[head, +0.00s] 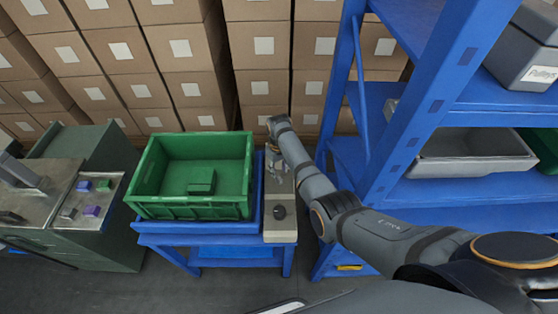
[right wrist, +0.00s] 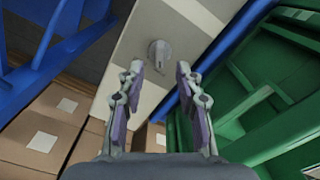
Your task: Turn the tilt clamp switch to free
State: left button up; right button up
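A beige narrow panel (head: 281,233) stands right of the green crate and bears a dark round knob (head: 280,212) near its front end. In the right wrist view a grey round switch (right wrist: 160,54) with a raised grip sits on the beige panel (right wrist: 128,45), just beyond the fingertips. I cannot tell for certain whether it is the same knob, and no label is readable. My right gripper (head: 273,176) is over the panel, behind the dark knob. In the wrist view my right gripper (right wrist: 160,72) is open, with nothing between its fingertips. My left gripper is not in view.
A green crate (head: 190,212) holding a green item stands on a blue table (head: 212,239). A blue shelf (head: 437,110) with grey bins rises close on the right. Cartons (head: 262,65) are stacked behind. A green machine (head: 95,235) with coloured buttons is at left.

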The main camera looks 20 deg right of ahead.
aim_at(279, 178)
notch_tip(279, 178, up, 8)
jog(key=shift+f, duration=0.15)
dwell(0.5)
